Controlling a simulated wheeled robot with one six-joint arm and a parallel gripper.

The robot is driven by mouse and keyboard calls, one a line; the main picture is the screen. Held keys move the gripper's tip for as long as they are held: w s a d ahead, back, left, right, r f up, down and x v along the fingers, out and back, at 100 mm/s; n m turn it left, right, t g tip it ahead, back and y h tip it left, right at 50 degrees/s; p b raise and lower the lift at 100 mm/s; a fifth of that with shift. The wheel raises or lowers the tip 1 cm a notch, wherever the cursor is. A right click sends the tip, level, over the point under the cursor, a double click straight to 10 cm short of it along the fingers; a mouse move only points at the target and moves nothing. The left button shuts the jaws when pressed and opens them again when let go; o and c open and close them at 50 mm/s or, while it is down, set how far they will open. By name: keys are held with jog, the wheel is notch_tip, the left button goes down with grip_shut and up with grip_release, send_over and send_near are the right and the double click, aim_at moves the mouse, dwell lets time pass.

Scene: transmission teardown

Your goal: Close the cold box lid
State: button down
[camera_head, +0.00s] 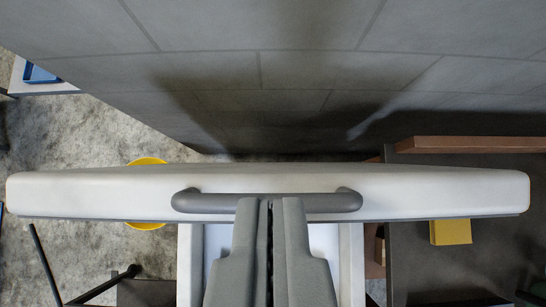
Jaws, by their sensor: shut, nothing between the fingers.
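The cold box lid (100,193) is a long white slab that spans nearly the whole width of the view. It stands raised, and I see it nearly edge-on. A dark grey bar handle (212,203) is on its near face. Below the lid in the picture are white walls (190,268) of what looks like the cold box, with part of a pale interior between them. My gripper (270,202) is shut and empty. Its fingertips overlap the middle of the handle in the picture; I cannot tell whether they touch it. My fingers hide much of the box.
A grey tiled wall (300,70) rises behind the lid. A dark surface (440,265) with a yellow block (450,232) is at right, below a brown ledge (470,145). A yellow round object (146,226) is partly behind the lid at left. A blue tray (40,74) is at upper left.

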send_over(271, 175)
jog(key=w, duration=0.2)
notch_tip(271, 175, down, 8)
jog(key=shift+s+f, duration=0.15)
jog(key=shift+s, duration=0.85)
jog(key=shift+s+f, duration=0.35)
jog(key=shift+s, duration=0.5)
